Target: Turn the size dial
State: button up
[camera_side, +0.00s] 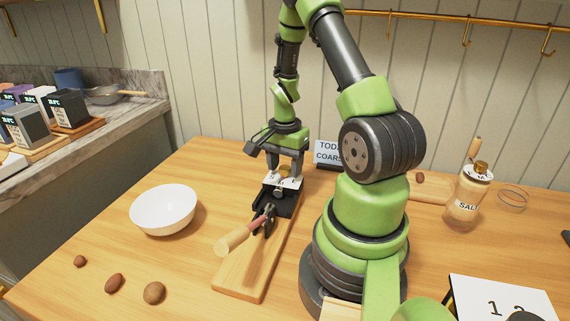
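A black device with a white-faced top plate (287,184) stands on a wooden board; small marks on the plate are too small to read. A small, pale knob-like part, seemingly the size dial (284,171), shows on top. My gripper (284,175) points straight down over it. Its two fingers are apart, one on each side of the knob, with a gap showing between them. Whether either finger touches the dial is too small to tell. A sign (328,152) behind reads "TODA..." and "COARS...", partly hidden by my arm.
A white bowl (164,210) and several nuts (154,293) lie left. A salt jar (466,198) and a numbered card (490,295) stand right.

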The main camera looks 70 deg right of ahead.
aim_at(285, 167)
notch_tip(285, 167, up, 10)
dwell(0.7)
dwell(0.4)
